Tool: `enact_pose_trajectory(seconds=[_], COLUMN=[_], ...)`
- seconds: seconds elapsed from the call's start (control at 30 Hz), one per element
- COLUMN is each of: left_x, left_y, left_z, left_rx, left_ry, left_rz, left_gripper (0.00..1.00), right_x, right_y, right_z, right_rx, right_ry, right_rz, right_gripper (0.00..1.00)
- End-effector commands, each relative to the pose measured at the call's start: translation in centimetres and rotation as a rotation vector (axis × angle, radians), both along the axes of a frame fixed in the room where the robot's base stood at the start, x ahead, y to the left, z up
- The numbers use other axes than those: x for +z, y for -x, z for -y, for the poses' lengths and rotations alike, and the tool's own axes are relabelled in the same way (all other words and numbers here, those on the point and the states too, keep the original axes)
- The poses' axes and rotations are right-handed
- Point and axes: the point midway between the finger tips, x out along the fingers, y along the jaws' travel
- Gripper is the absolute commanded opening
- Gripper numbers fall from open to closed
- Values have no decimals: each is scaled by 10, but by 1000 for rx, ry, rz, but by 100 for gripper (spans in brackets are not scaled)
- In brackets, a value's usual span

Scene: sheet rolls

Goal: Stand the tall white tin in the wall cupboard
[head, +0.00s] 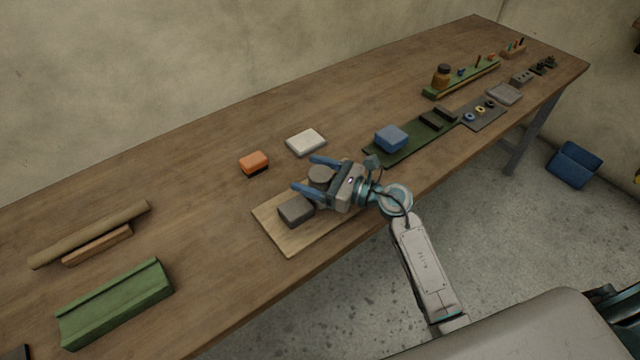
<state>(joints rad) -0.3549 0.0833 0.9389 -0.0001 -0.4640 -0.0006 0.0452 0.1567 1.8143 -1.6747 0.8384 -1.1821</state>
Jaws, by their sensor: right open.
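My right gripper (304,173) is open over a wooden board (290,238) near the table's front edge. Its two blue fingers point left. A round grey-brown thing (320,174) shows between the fingers; I cannot tell whether they touch it. A dark grey block (296,210) lies on the board just below the lower finger. I see no tall white tin and no wall cupboard in this view. A flat white block (306,142) lies behind the gripper. My left gripper is not in view.
An orange block (254,161), a brown roll (92,233) and a green channel-shaped piece (116,302) lie to the left. A blue block (391,137) on a green mat (408,149) and a brown jar (442,76) stand to the right. The table's back left is clear.

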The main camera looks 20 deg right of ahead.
Motion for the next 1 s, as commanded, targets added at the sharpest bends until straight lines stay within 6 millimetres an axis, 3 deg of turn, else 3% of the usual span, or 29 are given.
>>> enact_pose_trajectory(seconds=[0.23, 0.57, 0.83, 1.0], left_x=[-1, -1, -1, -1], left_y=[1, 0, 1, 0], left_z=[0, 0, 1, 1], left_rx=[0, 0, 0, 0], left_ry=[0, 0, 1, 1], left_rz=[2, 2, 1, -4], left_gripper=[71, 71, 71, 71], right_x=[-1, 0, 2, 14], right_y=[-1, -1, -1, -1], right_z=[-1, -1, -1, -1], right_rx=[0, 0, 0, 1], right_ry=[1, 0, 1, 2], right_rz=[-1, 1, 2, 5], right_gripper=[75, 12, 12, 12])
